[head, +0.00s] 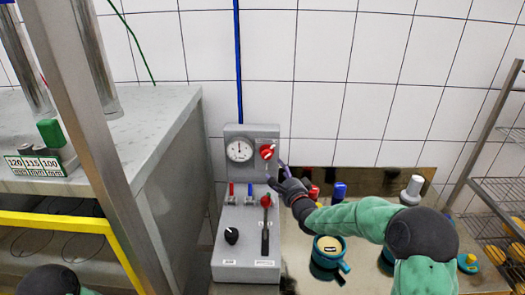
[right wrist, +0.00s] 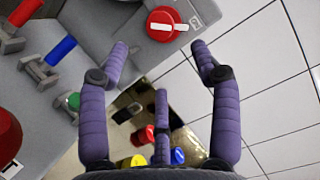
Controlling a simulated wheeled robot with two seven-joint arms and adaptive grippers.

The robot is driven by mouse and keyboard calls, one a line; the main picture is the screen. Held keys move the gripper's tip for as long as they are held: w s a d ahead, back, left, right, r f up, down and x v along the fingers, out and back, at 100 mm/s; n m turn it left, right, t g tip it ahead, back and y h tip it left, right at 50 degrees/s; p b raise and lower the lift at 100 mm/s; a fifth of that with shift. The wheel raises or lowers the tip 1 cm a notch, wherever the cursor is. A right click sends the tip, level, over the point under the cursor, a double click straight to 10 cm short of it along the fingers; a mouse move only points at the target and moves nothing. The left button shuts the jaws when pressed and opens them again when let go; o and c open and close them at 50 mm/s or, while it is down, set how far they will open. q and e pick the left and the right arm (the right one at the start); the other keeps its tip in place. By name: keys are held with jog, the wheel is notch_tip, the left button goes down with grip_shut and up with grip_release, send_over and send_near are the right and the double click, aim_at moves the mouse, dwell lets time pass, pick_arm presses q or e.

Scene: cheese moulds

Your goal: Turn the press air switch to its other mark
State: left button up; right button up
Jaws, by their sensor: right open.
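The press air switch is a red round knob with a white bar (head: 267,152), on the upright face of the grey control panel (head: 228,195), right of a dial gauge (head: 239,151). In the right wrist view the red knob (right wrist: 160,26) shows near the top, its white bar lying roughly across the picture, with a small label plate beside it. My right gripper (head: 277,173) is open and empty, just below and right of the knob. Its purple fingers (right wrist: 160,58) are spread, and the knob appears beyond their tips, apart from them. My left gripper is not in view.
Below the switch are small red and blue valve levers (head: 249,189), a red-topped lever (head: 266,201) and a black knob (head: 231,235). A metal post (head: 85,130) and grey cabinet (head: 150,125) stand left.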

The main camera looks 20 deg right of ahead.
aim_at(268, 156)
jog(key=w, duration=0.7)
jog(key=w+a+b, duration=0.1)
jog(key=w, duration=0.2)
jog(key=shift+w+a+r, duration=0.1)
jog(key=shift+w, duration=0.15)
jog(key=c, duration=1.1)
